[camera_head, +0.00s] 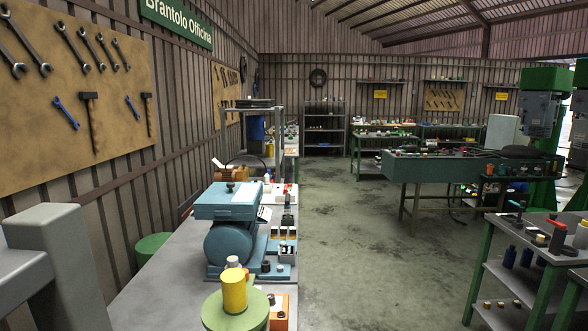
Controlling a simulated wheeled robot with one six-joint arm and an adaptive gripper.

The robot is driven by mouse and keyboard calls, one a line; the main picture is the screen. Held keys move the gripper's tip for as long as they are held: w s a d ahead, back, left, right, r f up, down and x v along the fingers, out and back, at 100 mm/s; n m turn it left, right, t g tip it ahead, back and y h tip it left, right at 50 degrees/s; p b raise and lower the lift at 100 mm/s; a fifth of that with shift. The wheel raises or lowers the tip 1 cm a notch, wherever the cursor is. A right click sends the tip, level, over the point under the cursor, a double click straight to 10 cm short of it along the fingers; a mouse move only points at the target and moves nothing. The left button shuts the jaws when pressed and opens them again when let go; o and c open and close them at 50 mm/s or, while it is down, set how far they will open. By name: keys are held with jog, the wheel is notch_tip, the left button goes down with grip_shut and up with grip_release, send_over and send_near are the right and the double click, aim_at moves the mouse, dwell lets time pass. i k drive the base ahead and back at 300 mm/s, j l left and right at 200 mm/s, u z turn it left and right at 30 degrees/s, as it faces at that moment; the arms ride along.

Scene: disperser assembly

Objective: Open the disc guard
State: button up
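A blue machine stands on the grey workbench (165,270) left of the middle. It has a flat box-like top (228,200) and a large round blue housing (229,243) below, on a flat base. The round housing looks like the disc guard, but I cannot tell this for sure, nor whether it is open or closed. Grey blocky links (60,250) at the lower left look like part of my arm. My gripper is not in view.
A green round plate (222,316) with a yellow cylinder (234,291) stands in front of the machine. Small switches and parts crowd its right side. Tools hang on the left wall board (60,110). Open floor (360,260) lies right of the bench, before a green-legged table (538,262).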

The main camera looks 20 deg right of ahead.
aim_at(244, 168)
jog(key=i+l+z, duration=0.35)
jog(key=i+z, duration=0.35)
jog(key=i, duration=0.15)
jog(key=i+l+z, duration=0.1)
jog(key=i+z, duration=0.15)
jog(key=i, duration=3.35)
jog(key=i+l+u, duration=0.15)
jog(key=i+u, duration=0.25)
jog(key=i, duration=0.15)
jog(key=i+l+u, duration=0.35)
jog(key=i, duration=0.2)
jog(key=i+l+u, duration=0.4)
jog(key=i+j, duration=0.05)
jog(key=i, duration=0.05)
